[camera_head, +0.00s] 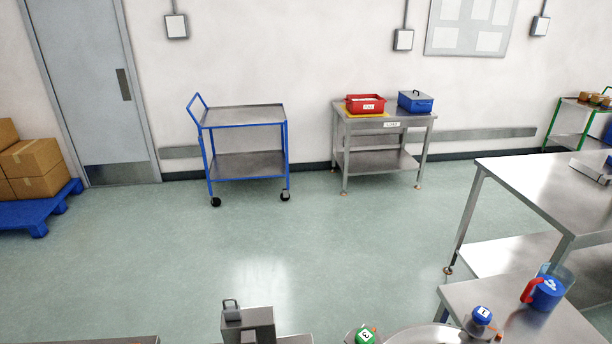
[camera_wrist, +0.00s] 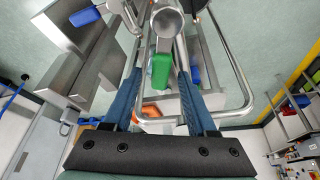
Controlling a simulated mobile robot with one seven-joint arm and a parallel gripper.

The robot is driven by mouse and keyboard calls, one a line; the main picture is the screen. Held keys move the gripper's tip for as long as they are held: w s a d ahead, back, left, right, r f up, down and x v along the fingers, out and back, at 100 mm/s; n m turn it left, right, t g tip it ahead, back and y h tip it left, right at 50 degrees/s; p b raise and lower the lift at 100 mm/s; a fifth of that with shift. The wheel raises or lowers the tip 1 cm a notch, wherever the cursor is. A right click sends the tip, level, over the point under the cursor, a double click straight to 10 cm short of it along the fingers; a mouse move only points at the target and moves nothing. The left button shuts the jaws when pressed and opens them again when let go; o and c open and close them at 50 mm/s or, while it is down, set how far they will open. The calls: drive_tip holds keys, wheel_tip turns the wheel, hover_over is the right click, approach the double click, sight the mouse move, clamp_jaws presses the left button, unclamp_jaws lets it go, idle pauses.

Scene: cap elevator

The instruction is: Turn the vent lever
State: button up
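My gripper (camera_wrist: 160,76) shows in the wrist view, its two blue fingers spread apart with a gap between them. A green grip-like piece (camera_wrist: 160,71) appears between the fingers, close to a grey metal part with a rounded end (camera_wrist: 166,20). This may be the vent lever, but I cannot tell for sure. No contact between the fingers and the green piece is visible. My gripper does not show in the head view. No vent lever can be made out there.
A bent metal rail (camera_wrist: 240,85) runs close to the right finger. Grey metal blocks (camera_wrist: 75,70) stand at left. In the head view, a green cap (camera_head: 366,336), a blue cap (camera_head: 482,315) and a blue jug (camera_head: 547,290) are at the lower right. The middle floor is clear.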

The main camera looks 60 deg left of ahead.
drive_tip(key=p+v, duration=0.2)
drive_tip(key=v, duration=1.1)
drive_tip(key=shift+p, duration=0.4)
